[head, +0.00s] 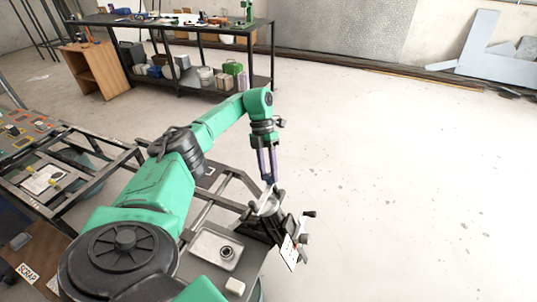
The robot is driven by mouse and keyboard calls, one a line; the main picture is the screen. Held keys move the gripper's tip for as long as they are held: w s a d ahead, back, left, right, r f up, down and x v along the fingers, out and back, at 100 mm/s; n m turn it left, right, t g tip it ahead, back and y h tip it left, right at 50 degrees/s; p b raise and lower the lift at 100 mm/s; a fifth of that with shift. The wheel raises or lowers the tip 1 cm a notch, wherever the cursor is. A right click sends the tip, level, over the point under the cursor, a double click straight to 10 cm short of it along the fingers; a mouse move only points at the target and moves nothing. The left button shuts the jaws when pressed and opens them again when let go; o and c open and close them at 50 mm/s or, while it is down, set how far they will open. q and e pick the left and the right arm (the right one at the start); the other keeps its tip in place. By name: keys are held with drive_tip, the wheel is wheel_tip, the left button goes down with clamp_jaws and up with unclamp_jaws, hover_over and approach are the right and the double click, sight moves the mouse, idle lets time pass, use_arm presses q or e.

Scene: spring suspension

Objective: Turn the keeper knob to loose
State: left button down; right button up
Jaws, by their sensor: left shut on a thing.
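My left arm reaches across the picture in the head view, and its gripper (269,181) points down. Its two long fingers are shut on a small part at the top of a dark fixture (262,226). That part is too small and too covered by the fingertips to make out, so I cannot tell whether it is the keeper knob. The fixture stands at the corner of a dark metal frame and has a light metal piece near its top. Black handles (308,214) and a white card with red marks (289,253) are on its right side. My right gripper is not in view.
A pale tray (205,243) with a dark ring-shaped part (227,252) lies left of the fixture. A small white block (235,286) is in front of it. A bench with boards and a SCRAP label (28,272) is at left. Open floor lies to the right.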

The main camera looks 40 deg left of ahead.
use_arm(q)
drive_tip(key=shift+w, duration=0.1)
drive_tip(key=c, duration=0.5)
unclamp_jaws()
drive_tip(key=shift+w+a+r+b, duration=0.2)
drive_tip(key=shift+a+r+b, duration=0.1)
drive_tip(key=shift+r+b, duration=0.15)
drive_tip(key=v, duration=0.6)
drive_tip(key=shift+r+p, duration=0.2)
drive_tip(key=shift+p, duration=0.1)
